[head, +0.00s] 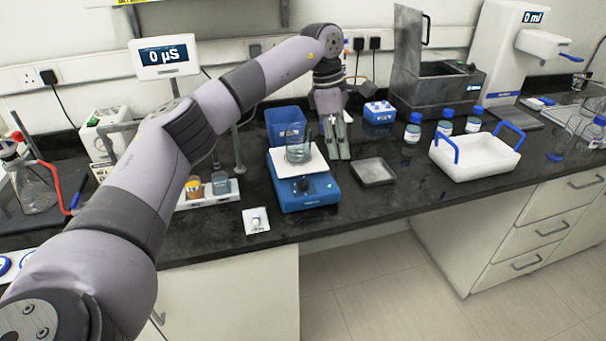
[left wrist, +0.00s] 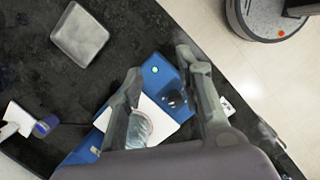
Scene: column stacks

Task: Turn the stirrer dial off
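The blue stirrer (head: 311,200) stands on the dark bench with a white top plate (head: 319,165) and a glass beaker (head: 298,153) on it. Its black dial (head: 303,185) is on the front face, beside a lit green light (head: 330,185). My left gripper (head: 338,157) points down just right of the beaker, behind the dial. In the left wrist view the gripper (left wrist: 160,61) is open and empty, with the dial (left wrist: 175,101) and green light (left wrist: 155,69) showing between its fingers. The dial's pointer is too small to read. My right gripper is not in view.
A grey metal tray (head: 374,171) lies right of the stirrer, and a white tray with blue handles (head: 475,157) farther right. A white switch plate (head: 256,220) lies front left. A rack of small beakers (head: 206,199) stands left. Bottles (head: 413,128) stand behind the trays.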

